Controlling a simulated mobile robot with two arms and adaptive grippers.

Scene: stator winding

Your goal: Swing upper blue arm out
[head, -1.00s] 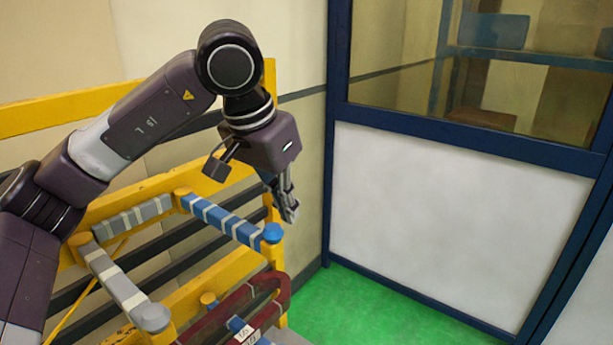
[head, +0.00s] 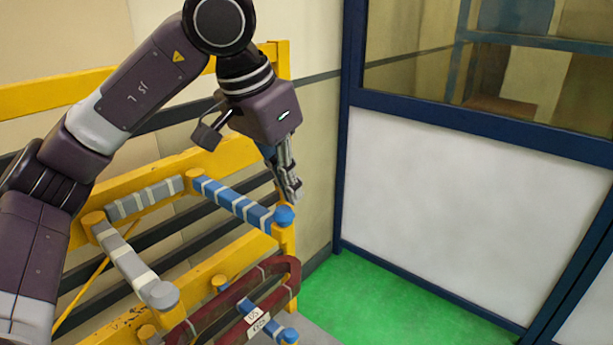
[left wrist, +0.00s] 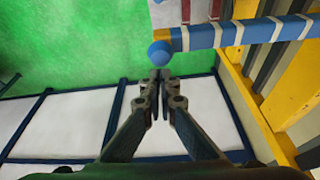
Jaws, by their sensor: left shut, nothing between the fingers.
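The upper blue arm (head: 232,200) is a bar with white bands and a round blue end knob (head: 284,216). It runs from a yellow hinge post on the yellow frame toward the right. My left gripper (head: 293,190) is shut and empty, fingers pointing down, just above and beside the knob. In the left wrist view the closed fingertips (left wrist: 160,75) are close to the knob (left wrist: 160,53), with the banded blue arm (left wrist: 235,35) extending right. I cannot tell whether they touch. My right gripper is not in view.
Grey banded arms (head: 133,262) stand to the left on the yellow frame (head: 150,215). A lower blue arm (head: 270,325) with a dark red coil (head: 277,271) sits below. A blue-framed white panel (head: 450,210) stands at right over green floor (head: 380,295).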

